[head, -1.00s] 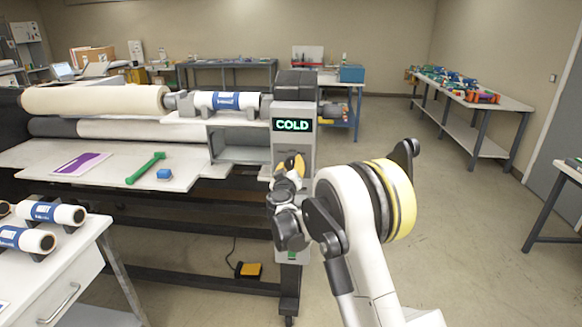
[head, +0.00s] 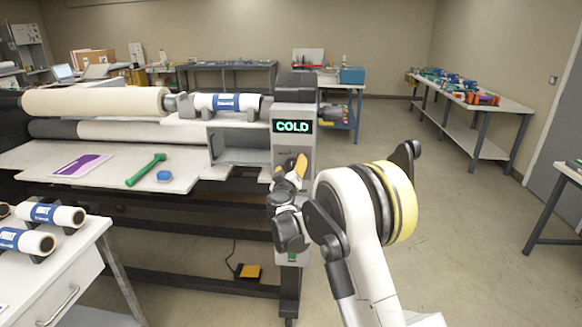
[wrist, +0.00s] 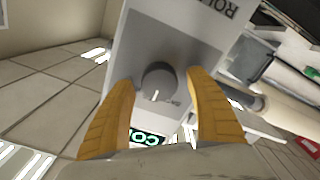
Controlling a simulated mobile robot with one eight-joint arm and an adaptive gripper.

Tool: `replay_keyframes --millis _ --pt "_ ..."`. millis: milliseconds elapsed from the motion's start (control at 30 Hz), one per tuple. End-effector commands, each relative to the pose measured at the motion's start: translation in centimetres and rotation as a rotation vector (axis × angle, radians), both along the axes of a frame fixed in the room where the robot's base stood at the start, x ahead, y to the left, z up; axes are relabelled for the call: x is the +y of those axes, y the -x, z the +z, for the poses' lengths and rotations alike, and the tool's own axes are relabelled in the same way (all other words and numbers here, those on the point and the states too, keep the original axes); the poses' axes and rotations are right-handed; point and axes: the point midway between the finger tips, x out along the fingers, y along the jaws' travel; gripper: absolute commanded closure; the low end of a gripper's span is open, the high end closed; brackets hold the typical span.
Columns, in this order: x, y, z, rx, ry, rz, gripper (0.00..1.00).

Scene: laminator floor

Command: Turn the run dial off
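Part of a label, "ROL", shows on the panel, turned over. In the wrist view my gripper (wrist: 161,78) is open, one yellow finger on each side of the dial. I see gaps between the fingers and the dial, with no clear contact. In the head view my gripper (head: 292,165) is at the post (head: 307,155), below the green "COLD" display (head: 292,127), and hides the dial.
The laminator bed (head: 110,170) carries a green tool (head: 147,170), a blue block (head: 164,175) and a purple-marked sheet (head: 82,165). A white bench with film rolls (head: 52,214) stands front left. A yellow pedal (head: 250,271) lies on the floor.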

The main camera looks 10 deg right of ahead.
Motion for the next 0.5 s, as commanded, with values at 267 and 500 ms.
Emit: replay_keyframes --millis 267,500 --pt "0.6 1.4 0.0 0.001 0.0 0.001 0.36" --pt "2.2 6.4 0.0 0.0 0.0 0.002 0.36"
